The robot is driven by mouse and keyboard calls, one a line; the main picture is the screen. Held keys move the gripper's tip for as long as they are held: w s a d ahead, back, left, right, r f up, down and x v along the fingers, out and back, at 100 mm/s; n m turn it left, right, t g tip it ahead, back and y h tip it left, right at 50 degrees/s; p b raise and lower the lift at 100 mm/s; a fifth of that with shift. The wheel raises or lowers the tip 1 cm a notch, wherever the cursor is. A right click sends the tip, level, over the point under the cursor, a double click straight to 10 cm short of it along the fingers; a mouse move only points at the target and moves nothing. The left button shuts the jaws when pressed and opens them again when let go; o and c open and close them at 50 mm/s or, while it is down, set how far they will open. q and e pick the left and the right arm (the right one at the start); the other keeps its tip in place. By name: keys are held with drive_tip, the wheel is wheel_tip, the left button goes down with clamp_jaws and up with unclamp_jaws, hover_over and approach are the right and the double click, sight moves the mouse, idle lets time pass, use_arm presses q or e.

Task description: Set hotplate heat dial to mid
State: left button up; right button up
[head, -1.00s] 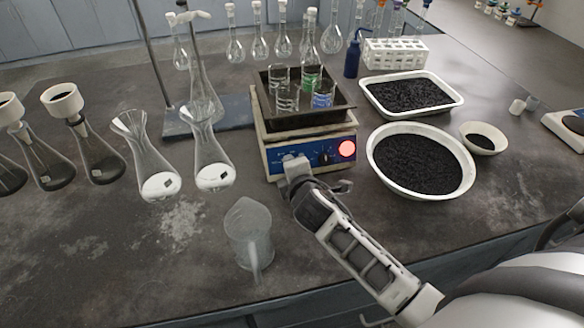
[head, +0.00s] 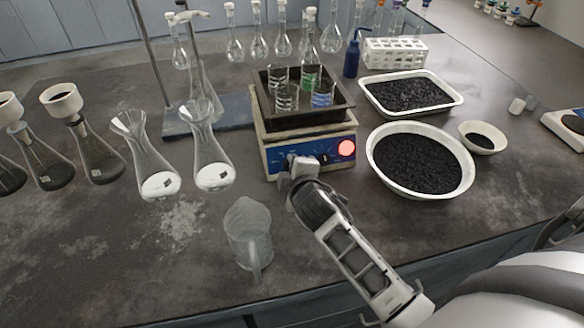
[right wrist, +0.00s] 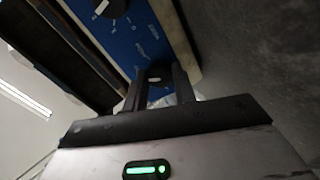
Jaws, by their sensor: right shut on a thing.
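The hotplate (head: 262,150) stands at the centre of the bench, with a blue front panel (head: 336,158), a lit red round light (head: 347,148) and black dials. My right gripper (head: 290,163) is at the left part of this panel. In the right wrist view its fingers (right wrist: 157,88) are closed around a black dial with a white mark (right wrist: 156,78). A second black dial (right wrist: 112,8) is free, further along the panel; it also shows in the head view (head: 323,159). I cannot read the panel lettering. My left gripper is not in view.
A dark tray (head: 342,104) holding several beakers sits on the hotplate. A white bowl of black granules (head: 373,170) stands close to its right. A clear jug (head: 248,240) stands in front, left of my right arm. Conical flasks (head: 212,165) stand to the left.

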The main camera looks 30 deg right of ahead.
drive_tip(key=o, duration=1)
drive_tip(key=v, duration=1.6)
drive_tip(key=shift+b, duration=0.35)
drive_tip(key=shift+f, duration=0.1)
